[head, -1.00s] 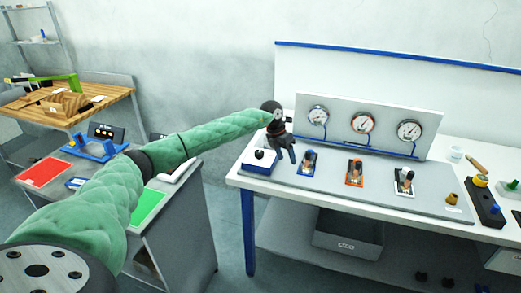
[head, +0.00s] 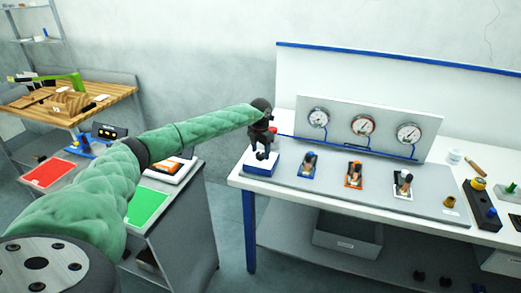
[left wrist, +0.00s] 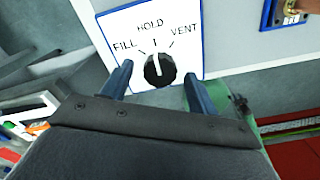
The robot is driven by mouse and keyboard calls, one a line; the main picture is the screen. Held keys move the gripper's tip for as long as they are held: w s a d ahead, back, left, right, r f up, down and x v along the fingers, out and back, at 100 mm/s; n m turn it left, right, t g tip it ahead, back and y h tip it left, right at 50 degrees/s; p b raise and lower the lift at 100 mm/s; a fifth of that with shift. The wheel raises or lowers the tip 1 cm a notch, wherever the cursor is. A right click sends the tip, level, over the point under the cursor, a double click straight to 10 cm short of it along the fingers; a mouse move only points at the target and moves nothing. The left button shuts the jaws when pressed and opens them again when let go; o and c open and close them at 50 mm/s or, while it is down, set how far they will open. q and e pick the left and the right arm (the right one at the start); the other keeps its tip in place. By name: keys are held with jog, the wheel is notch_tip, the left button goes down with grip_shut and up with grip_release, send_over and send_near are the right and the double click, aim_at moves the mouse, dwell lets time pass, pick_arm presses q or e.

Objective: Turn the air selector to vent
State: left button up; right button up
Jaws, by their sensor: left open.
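The air selector is a white box (head: 260,168) with a blue edge at the left end of the bench panel. In the left wrist view its white plate (left wrist: 138,22) is marked FILL, HOLD and VENT. The black knob (left wrist: 160,71) has a white mark pointing up toward HOLD. My left gripper (head: 262,157) is over the selector. In the left wrist view the open fingers (left wrist: 157,79) stand on either side of the knob, with a gap on both sides. My right gripper is in no view.
Three gauges (head: 362,125) stand on an upright board behind the panel. Three small valve stations (head: 355,174) sit to the right of the selector. A grey bin (head: 347,237) is below the bench. A side table with a red mat (head: 49,172) and green mat (head: 147,205) is at left.

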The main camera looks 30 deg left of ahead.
pick_arm(q)
jog(key=shift+f, duration=0.6)
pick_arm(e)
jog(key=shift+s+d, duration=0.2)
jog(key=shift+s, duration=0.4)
pick_arm(q)
jog(key=shift+c, duration=0.3)
